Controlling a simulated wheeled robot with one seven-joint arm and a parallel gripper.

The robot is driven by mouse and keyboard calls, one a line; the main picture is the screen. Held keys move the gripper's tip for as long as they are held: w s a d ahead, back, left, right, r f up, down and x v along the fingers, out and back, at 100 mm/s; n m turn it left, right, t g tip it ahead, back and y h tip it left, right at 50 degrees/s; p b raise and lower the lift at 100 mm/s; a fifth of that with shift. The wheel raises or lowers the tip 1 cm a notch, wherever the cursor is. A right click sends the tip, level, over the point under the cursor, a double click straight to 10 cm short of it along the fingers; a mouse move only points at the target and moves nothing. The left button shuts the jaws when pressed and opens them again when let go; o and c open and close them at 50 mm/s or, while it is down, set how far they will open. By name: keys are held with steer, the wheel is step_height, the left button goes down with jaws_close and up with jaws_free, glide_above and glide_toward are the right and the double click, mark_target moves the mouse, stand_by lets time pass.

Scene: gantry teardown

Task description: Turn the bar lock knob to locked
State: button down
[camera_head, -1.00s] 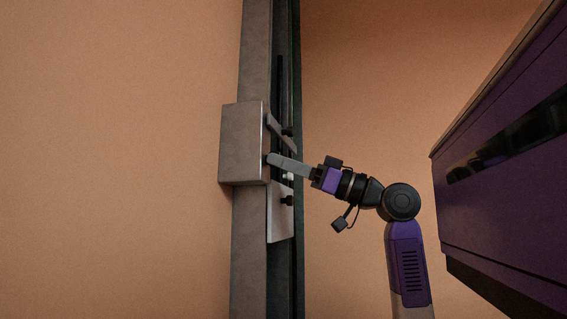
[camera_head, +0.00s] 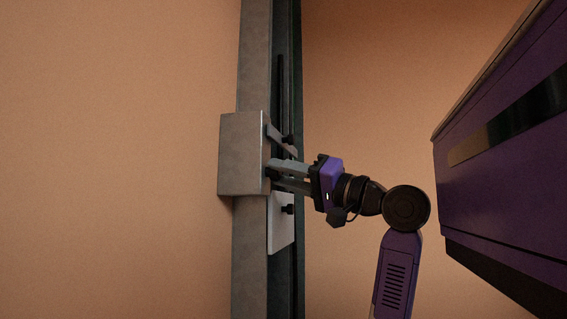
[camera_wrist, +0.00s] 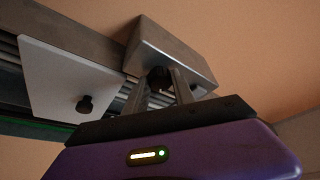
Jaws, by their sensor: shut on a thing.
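My gripper (camera_head: 274,174) reaches in from the right to the grey box-shaped carriage (camera_head: 242,153) on the upright beam. Its two fingers show one above the other at the carriage's right side. In the wrist view, a dark knob (camera_wrist: 158,77), which I take as the bar lock knob, sits between the fingers below the carriage block (camera_wrist: 172,50). My gripper is shut on it. The fingers hide this knob in the head view, and its marks or lock state cannot be read.
A pale plate (camera_head: 276,238) with a black knob (camera_head: 287,209) is just below my gripper. Another black knob (camera_head: 288,140) and a slanted plate edge are just above. A large purple body (camera_head: 500,190) fills the right side. The orange wall left is bare.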

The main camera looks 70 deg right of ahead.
steer(key=shift+a+r+m+g+h+p, duration=0.1)
steer(key=shift+m+g+h+p, duration=0.3)
steer(key=shift+m+p, duration=0.95)
steer(key=shift+d+r+m+g+h+p, duration=0.15)
steer(key=shift+m+g+p, duration=0.4)
steer(key=shift+m+p, duration=0.85)
steer(key=shift+a+m+g+h+p, duration=0.15)
steer(key=shift+m+g+h+p, duration=0.25)
steer(key=shift+m+p, duration=0.95)
steer(key=c, duration=1.1)
jaws_free()
steer(key=shift+o, duration=0.2)
steer(key=shift+s+f, duration=0.1)
